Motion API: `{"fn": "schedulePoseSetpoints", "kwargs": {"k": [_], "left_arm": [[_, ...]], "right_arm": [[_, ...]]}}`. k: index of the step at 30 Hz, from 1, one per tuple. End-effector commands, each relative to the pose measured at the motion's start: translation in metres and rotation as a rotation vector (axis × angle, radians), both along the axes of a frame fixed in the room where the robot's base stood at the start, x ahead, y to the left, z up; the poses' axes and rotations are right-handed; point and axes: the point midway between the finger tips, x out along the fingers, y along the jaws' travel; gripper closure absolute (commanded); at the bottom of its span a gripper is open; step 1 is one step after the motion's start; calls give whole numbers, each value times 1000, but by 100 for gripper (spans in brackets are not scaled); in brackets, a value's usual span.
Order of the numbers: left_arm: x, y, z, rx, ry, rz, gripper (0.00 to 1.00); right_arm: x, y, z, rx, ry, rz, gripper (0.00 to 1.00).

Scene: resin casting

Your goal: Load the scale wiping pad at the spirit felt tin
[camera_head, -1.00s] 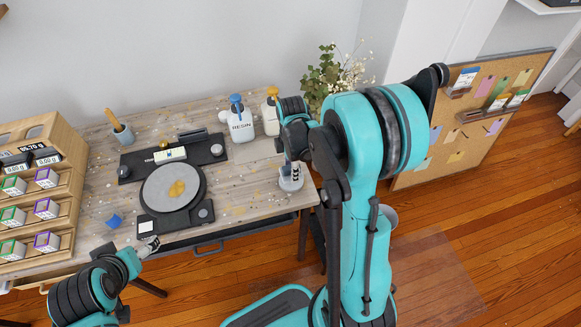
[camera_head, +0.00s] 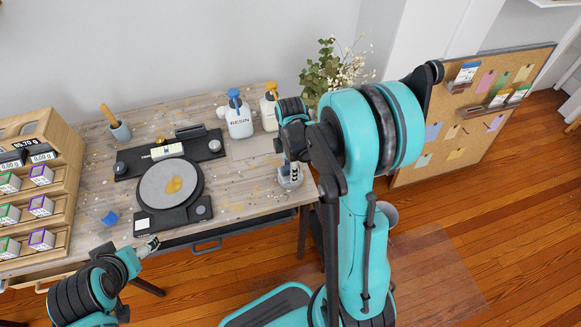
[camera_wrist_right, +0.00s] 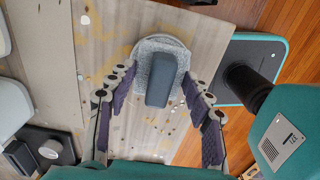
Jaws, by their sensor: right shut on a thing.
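The scale wiping pad (camera_wrist_right: 164,80), a dark grey block, shows in the right wrist view over the round pale spirit felt tin (camera_wrist_right: 160,42) with its grey speckled felt. My right gripper (camera_wrist_right: 165,90) is shut on the pad, its fingers at both sides. In the head view my right gripper (camera_head: 291,165) points down over the tin (camera_head: 290,182) at the table's right end; the pad is mostly hidden there. I cannot tell how firmly pad and felt touch. My left gripper (camera_head: 149,246) hangs empty near the front edge; its opening is unclear.
The scale (camera_head: 150,219) has a round plate with a yellow smear. A resin bottle (camera_head: 240,122), a second bottle (camera_head: 268,111), a tool cup (camera_head: 120,131) and a small blue object (camera_head: 110,218) stand around it. A wooden shelf (camera_head: 65,200) fills the left end.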

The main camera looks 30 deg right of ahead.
Motion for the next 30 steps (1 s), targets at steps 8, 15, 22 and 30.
{"fn": "schedulePoseSetpoints", "kwargs": {"k": [8,15,22,30], "left_arm": [[0,0,-3,0,0,0,23],[0,0,-5,0,0,0,23],[0,0,-8,0,0,0,23],[0,0,-8,0,0,0,23]], "right_arm": [[0,0,-3,0,0,0,72],[0,0,-6,0,0,0,72],[0,0,-9,0,0,0,72],[0,0,-10,0,0,0,72]]}}
